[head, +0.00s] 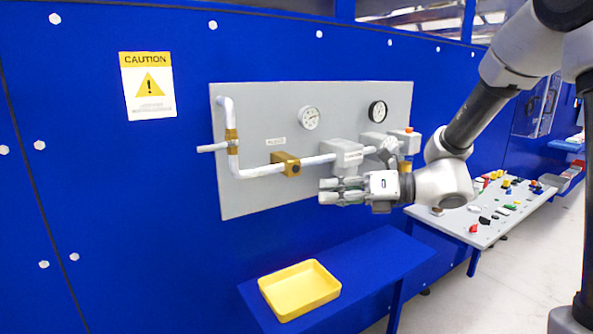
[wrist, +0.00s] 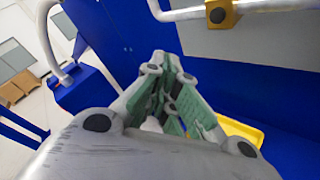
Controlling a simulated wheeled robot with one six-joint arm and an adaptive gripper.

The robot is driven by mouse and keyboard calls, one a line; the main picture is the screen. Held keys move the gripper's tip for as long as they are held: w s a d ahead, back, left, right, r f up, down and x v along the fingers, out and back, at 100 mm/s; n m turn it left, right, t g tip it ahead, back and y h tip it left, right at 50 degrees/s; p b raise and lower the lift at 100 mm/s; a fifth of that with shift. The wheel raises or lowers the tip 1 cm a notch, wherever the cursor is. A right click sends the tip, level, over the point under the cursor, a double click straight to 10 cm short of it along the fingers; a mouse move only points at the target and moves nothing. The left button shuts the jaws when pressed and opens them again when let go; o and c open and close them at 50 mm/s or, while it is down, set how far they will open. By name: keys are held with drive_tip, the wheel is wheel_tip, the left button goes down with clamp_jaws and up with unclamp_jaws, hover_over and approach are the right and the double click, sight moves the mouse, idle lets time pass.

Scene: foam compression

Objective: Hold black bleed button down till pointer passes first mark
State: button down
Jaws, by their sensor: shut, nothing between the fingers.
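The black bleed button (head: 293,170) sits on the front of a brass block (head: 279,159) on the white pipe, under a small label. The button also shows at the top of the wrist view (wrist: 217,15), above and right of my fingers. My gripper (head: 322,191) is shut and empty, pointing left in front of the panel. In the head view its tips appear below and right of the button, apart from it. The shut fingers also show in the wrist view (wrist: 170,65). A white-faced gauge (head: 309,118) is above the pipe; its pointer and marks are too small to read.
A second, black-rimmed gauge (head: 377,110) is at the right of the grey panel (head: 255,200). A pipe handle (head: 210,148) sticks out at left. A yellow tray (head: 300,290) stands on a blue shelf (head: 375,262) below. A control desk (head: 455,222) is at right.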

drive_tip(key=w+a, duration=0.5)
drive_tip(key=w, duration=0.2)
drive_tip(key=shift+w, duration=0.15)
idle(1.6)
drive_tip(key=shift+w+a, duration=0.2)
drive_tip(key=shift+w, duration=0.1)
drive_tip(key=shift+w+a, duration=0.25)
drive_tip(key=shift+w, duration=0.15)
idle(1.8)
idle(1.4)
drive_tip(key=shift+s+d, duration=0.5)
drive_tip(key=shift+s, duration=0.2)
drive_tip(key=shift+s, duration=0.1)
drive_tip(key=shift+s+d, duration=0.7)
drive_tip(key=shift+s, duration=0.3)
drive_tip(key=shift+s+d, duration=0.7)
drive_tip(key=shift+s, duration=0.3)
